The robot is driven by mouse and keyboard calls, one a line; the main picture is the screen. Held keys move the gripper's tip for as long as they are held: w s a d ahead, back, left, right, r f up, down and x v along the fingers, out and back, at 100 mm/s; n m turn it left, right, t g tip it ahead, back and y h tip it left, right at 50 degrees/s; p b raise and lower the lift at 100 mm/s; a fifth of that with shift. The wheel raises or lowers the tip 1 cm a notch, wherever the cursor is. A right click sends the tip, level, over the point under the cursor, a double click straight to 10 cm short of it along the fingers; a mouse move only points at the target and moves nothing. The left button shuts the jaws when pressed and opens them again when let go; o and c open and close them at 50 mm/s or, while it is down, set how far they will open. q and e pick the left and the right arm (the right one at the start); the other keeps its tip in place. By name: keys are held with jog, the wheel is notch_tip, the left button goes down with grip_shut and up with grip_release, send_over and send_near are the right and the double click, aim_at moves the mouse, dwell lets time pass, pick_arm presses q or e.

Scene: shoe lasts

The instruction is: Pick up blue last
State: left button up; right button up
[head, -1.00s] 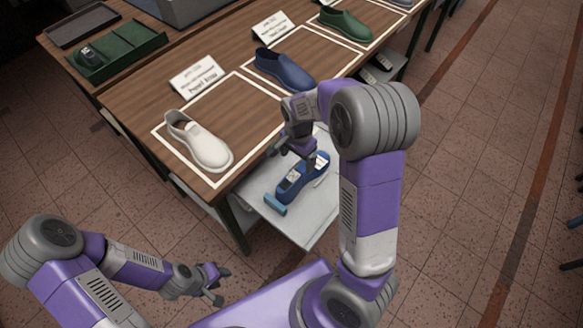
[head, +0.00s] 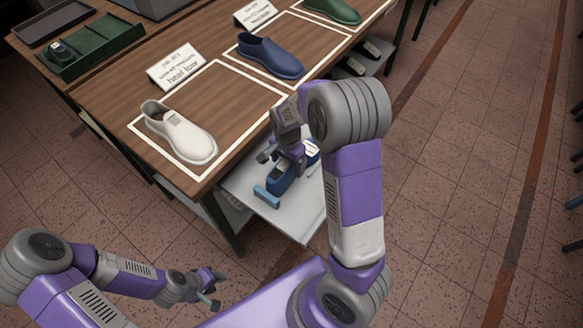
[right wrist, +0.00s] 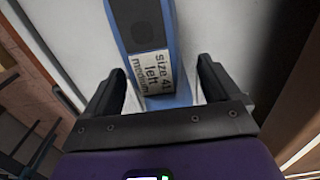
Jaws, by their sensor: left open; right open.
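The blue last (head: 279,183) lies on the light shelf below the tabletop, partly hidden by my right gripper (head: 283,158) in the head view. In the right wrist view the last (right wrist: 140,25) runs between the two fingers of my right gripper (right wrist: 160,82). Its white label reads "Size 41 left medium". The right fingers are open, one on each side of the last; I cannot tell whether they touch it. My left gripper (head: 208,288) is open and empty, low at the left, away from the table.
A light-blue piece (head: 266,197) lies at the near end of the last. The shelf (head: 290,215) sits under the table edge. Above it, a white shoe (head: 180,134), a navy shoe (head: 270,57) and a green shoe (head: 333,10) stand in white frames with cards.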

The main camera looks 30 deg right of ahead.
notch_tip(320, 180, down, 2)
jog(key=shift+f, duration=0.25)
jog(key=shift+r, duration=0.1)
grip_shut()
